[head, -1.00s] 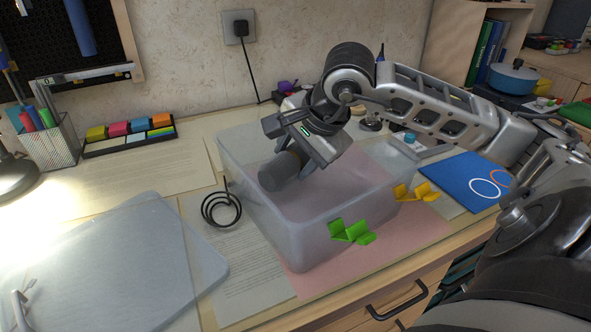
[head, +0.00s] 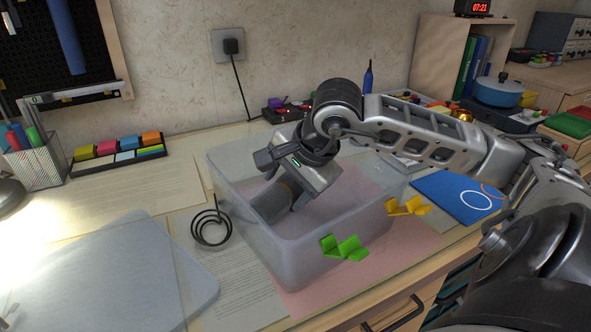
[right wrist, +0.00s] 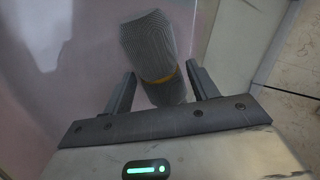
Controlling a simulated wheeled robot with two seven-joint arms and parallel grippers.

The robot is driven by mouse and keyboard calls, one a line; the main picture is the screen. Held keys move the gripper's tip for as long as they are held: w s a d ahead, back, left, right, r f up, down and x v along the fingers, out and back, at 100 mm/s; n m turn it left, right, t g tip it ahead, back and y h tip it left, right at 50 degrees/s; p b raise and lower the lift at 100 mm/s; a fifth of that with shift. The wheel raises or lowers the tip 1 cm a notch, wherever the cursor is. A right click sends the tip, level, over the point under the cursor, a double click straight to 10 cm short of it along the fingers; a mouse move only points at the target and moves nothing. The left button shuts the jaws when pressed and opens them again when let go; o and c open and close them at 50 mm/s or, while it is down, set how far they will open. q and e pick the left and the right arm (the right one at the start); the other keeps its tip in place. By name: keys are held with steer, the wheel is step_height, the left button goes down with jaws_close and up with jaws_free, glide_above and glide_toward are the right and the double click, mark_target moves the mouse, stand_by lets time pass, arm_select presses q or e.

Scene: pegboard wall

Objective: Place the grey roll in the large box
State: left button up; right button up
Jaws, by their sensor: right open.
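The grey roll (head: 269,203) is inside the large translucent box (head: 310,246), tilted and low down. In the right wrist view the roll (right wrist: 150,42) is ribbed and has a yellow band around it. My right gripper (head: 287,188) reaches down into the box from above. Its two fingers stand apart on either side of the roll near the band, with a gap visible, so the gripper is open. Whether the roll's lower end touches the box floor is hard to tell. My left gripper is not in view.
A translucent lid (head: 120,275) lies flat at the left. A black coil (head: 210,228) sits beside the box. A blue folder (head: 455,195) lies to the right.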

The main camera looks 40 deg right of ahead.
mark_target(286, 187)
steer(key=v, duration=0.3)
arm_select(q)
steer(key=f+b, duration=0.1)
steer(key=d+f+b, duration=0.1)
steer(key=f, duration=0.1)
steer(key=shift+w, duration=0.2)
arm_select(e)
steer(key=v, duration=0.8)
steer(key=shift+s+r, duration=0.2)
steer(key=shift+r, duration=0.05)
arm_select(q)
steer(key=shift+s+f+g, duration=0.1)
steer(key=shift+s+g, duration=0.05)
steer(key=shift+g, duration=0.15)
